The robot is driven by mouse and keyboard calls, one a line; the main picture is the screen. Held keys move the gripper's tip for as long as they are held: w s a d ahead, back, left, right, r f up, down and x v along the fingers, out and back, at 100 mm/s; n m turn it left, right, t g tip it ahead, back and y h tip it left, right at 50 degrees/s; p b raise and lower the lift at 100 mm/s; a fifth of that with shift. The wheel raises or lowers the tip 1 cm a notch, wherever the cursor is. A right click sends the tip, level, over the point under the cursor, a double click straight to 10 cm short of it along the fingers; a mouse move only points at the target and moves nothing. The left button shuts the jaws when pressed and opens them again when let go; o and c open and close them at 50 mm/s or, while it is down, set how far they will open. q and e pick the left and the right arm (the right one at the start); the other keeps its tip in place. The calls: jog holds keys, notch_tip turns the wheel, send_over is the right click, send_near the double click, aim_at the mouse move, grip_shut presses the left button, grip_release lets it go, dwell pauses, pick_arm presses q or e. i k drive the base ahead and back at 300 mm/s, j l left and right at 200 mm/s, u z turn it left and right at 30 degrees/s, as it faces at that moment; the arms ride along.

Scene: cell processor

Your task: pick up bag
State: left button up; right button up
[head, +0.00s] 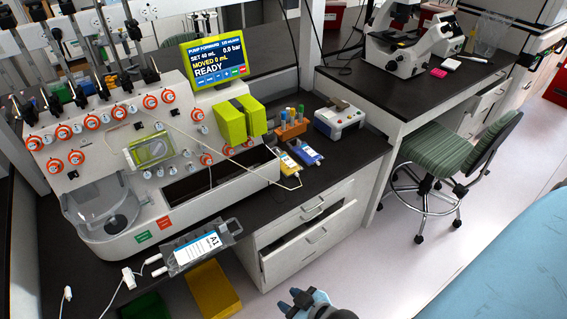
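A clear bag (198,247) with a white label reading A1 lies flat at the front edge of the black bench, in front of the cell processor (150,190). Thin white tubes with white connectors (128,278) run from its left end. Two smaller bags, one yellow-labelled (286,163) and one blue-labelled (305,151), lie on the bench right of the processor. My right gripper (289,299) is at the bottom edge, right of the A1 bag and apart from it. Its fingers are too small to tell open from shut. My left gripper is not in view.
A yellow bin (213,290) and a green bin (146,307) stand below the bench front. A tube rack (291,128) and a white device (339,119) stand on the bench. A drawer (310,246) is partly open. A green chair (440,160) stands at right.

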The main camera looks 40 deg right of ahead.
aim_at(289, 168)
jog(key=l+u, duration=0.3)
jog(key=l, duration=0.7)
jog(key=k+l+u, duration=0.1)
jog(key=l+u, duration=0.25)
jog(key=l, duration=0.6)
